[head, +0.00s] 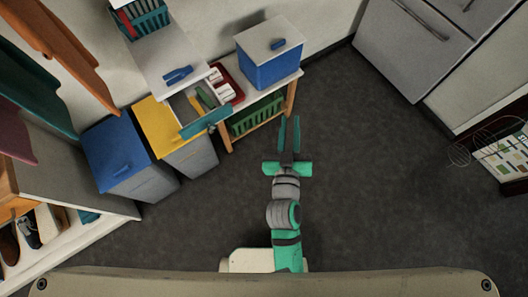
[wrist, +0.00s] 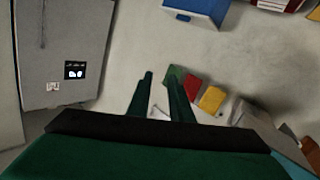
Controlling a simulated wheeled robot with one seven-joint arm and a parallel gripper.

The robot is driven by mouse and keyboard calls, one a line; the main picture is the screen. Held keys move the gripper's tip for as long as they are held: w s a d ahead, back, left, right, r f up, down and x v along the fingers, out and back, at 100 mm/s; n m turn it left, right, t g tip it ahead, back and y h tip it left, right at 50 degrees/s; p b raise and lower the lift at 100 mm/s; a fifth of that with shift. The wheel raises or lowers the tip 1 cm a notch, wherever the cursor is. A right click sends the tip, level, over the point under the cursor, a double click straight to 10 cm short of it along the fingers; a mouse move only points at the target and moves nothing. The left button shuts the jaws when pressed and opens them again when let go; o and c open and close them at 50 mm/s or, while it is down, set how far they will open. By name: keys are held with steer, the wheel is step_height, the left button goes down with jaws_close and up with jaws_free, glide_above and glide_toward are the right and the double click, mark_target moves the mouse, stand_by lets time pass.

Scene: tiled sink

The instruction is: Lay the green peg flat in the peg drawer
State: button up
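The open drawer (head: 205,122) with a teal front sticks out of the white unit at upper left in the head view. A green elongated piece (head: 206,97), which may be the green peg, lies inside it; it is too small to be sure. My gripper (head: 290,120) is right of and below the drawer in the head view, fingers pointing up the picture, well apart from it. The fingers are parted, and I see nothing held between them.
A blue box (head: 270,62) stands on the small table right of the drawer, with a green crate (head: 258,117) beneath. A blue bin (head: 120,150) and a yellow-lidded bin (head: 165,125) stand left. Dark floor is clear to the right of my arm.

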steer(key=s+a+f+g+y, duration=0.1)
steer(key=s+a, duration=0.2)
steer(key=s, duration=0.9)
steer(key=s+a+f+m, duration=0.1)
steer(key=s+a, duration=0.3)
steer(key=s, duration=0.8)
steer(key=shift+s+a+f+g+y, duration=0.15)
steer(key=shift+a+f+g+y, duration=0.2)
steer(key=shift+f, duration=0.3)
steer(key=shift+d, duration=0.1)
